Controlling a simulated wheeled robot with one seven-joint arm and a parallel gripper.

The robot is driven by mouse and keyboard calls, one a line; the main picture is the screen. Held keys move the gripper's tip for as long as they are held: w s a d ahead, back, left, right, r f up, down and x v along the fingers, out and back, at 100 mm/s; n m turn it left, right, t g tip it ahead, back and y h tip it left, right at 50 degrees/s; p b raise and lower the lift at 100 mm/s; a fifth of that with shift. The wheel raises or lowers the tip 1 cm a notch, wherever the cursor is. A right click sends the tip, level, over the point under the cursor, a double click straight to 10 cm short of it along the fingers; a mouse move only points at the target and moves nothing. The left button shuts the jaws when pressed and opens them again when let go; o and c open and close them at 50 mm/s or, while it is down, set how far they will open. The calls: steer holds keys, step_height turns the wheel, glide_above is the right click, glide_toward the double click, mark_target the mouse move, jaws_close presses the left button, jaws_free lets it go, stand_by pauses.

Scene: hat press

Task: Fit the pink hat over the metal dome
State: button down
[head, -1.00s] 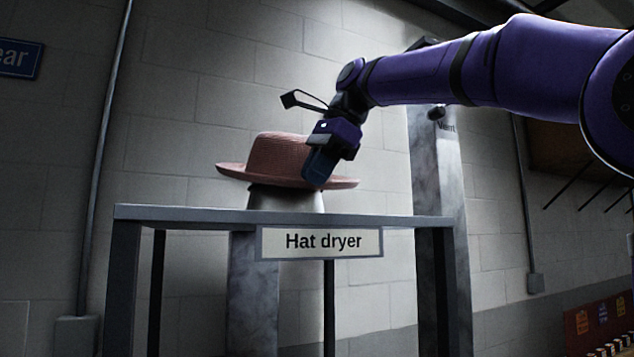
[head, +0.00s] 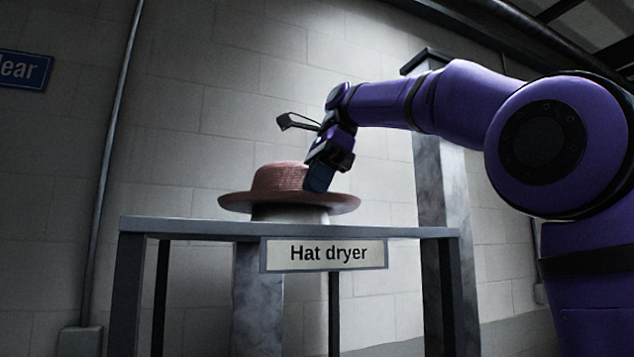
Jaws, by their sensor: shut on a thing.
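The pink hat (head: 275,187) sits over the top of the pale metal dome (head: 290,214), its wide brim level or nearly so. The brim is a little above the stand's top, and only a short band of the dome shows below it. My gripper (head: 318,178) is shut on the right side of the hat, at the crown near the brim. The fingertips hide that part of the hat. The dome's upper part is hidden inside the hat.
The dome rises from a grey metal stand (head: 180,228) with a "Hat dryer" sign (head: 328,254) on its front edge. A tall grey post (head: 440,150) stands behind at the right. A thin pipe (head: 112,150) runs up the block wall at the left.

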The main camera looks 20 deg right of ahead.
steer(key=shift+f, duration=0.55)
steer(key=c, duration=1.1)
jaws_free()
steer(key=shift+r, duration=0.15)
